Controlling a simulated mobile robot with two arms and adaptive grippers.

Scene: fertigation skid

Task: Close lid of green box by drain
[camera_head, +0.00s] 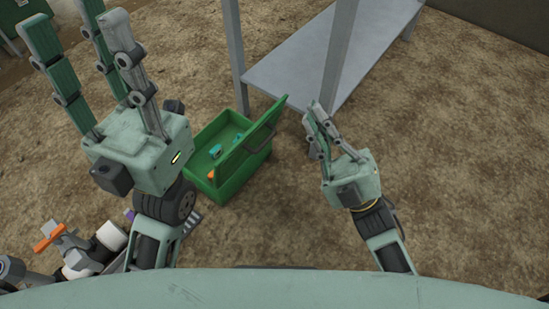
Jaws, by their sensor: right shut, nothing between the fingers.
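The green box (229,187) stands on the bare ground in the middle of the view. Its lid (250,138) is open and stands tilted up along the box's right side, with a dark handle on it. A few small teal and orange items lie inside. My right gripper (313,115) is shut and empty, to the right of the lid and apart from it in the picture. My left gripper (80,30) is raised at the upper left, its fingers spread apart and nothing between them. Its palm and wrist are close to the box's left side in the picture.
A grey metal shelf (325,52) on posts stands behind the box. Pipes with an orange valve handle (50,236) are at the lower left. A dark green cabinet (20,18) is at the far upper left. Bare soil at the right is clear.

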